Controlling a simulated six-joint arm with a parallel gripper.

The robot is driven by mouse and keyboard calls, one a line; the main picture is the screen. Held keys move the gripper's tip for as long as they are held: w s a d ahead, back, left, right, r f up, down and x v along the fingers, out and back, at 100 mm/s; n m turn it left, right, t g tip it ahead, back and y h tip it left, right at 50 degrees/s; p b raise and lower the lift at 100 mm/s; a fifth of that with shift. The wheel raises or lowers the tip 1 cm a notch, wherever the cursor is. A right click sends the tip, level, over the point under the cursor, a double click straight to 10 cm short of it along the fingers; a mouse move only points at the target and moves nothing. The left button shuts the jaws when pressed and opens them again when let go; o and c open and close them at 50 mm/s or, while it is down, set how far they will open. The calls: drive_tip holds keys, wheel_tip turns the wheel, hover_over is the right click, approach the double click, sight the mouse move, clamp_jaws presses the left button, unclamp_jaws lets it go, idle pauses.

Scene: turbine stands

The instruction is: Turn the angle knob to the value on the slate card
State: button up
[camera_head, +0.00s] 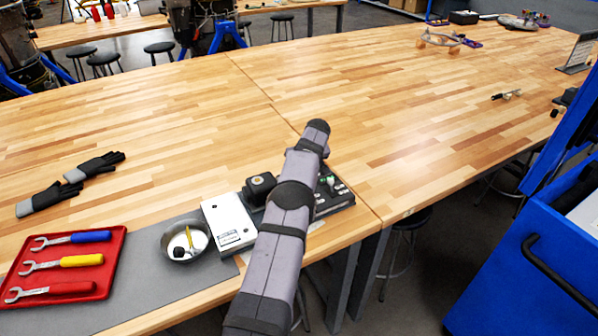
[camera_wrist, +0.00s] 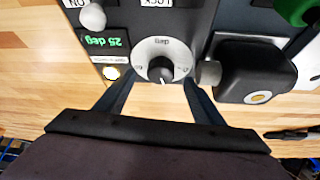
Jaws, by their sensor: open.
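The angle knob (camera_wrist: 161,68) is a dark knob on a round pale dial marked "deg", upside down in the wrist view. A pale mark on it points toward the bottom of the picture. Beside it, a green display (camera_wrist: 103,41) reads 25 deg, also inverted. My gripper (camera_wrist: 156,88) is open, its two dark fingers on either side of the dial, with nothing held. In the head view my arm hides the gripper and knob; part of the black control panel (camera_head: 341,196) shows. A dark grey upright card (camera_head: 581,52) stands at the far right; its writing is unreadable.
A black block (camera_wrist: 252,75) stands close beside the dial. Left of the panel are a white box (camera_head: 229,222), a metal bowl (camera_head: 171,251), a red tray (camera_head: 115,273) with wrenches and dark gloves (camera_head: 40,200). A blue cart (camera_head: 512,290) stands right. The mid-table is clear.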

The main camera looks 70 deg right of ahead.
drive_tip(key=shift+r+p, duration=1.2)
drive_tip(key=shift+r, duration=0.75)
drive_tip(key=shift+c, duration=0.2)
